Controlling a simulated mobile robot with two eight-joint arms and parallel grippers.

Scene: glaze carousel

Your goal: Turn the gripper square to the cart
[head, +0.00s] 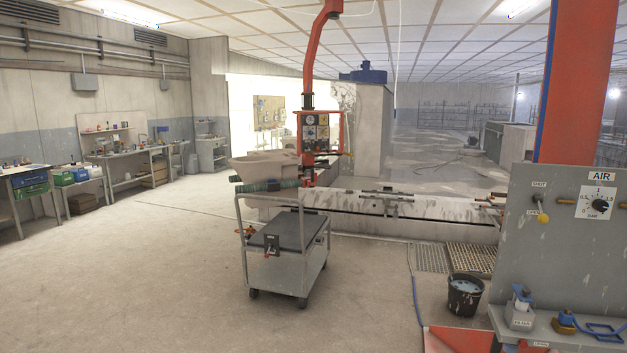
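The grey cart (315,265) stands in the middle of the floor, at an angle to the view, with a dark pad (285,234) on its top and a small red-handled fitting (271,243) at its near end. Behind it hangs a red lifting arm (327,30) with a panel of dials (315,128). A dark green ribbed bar (266,185) shows just above the cart's far left; I cannot tell whether it belongs to the lifting arm. A pale bowl-like piece (262,166) is behind it. Neither of my grippers is in view.
A long pale bench (400,215) runs behind the cart. A black bucket (465,295) stands by floor grates (470,257). A grey panel marked AIR (565,240) and a red column (577,80) fill the right. Floor left of the cart is clear.

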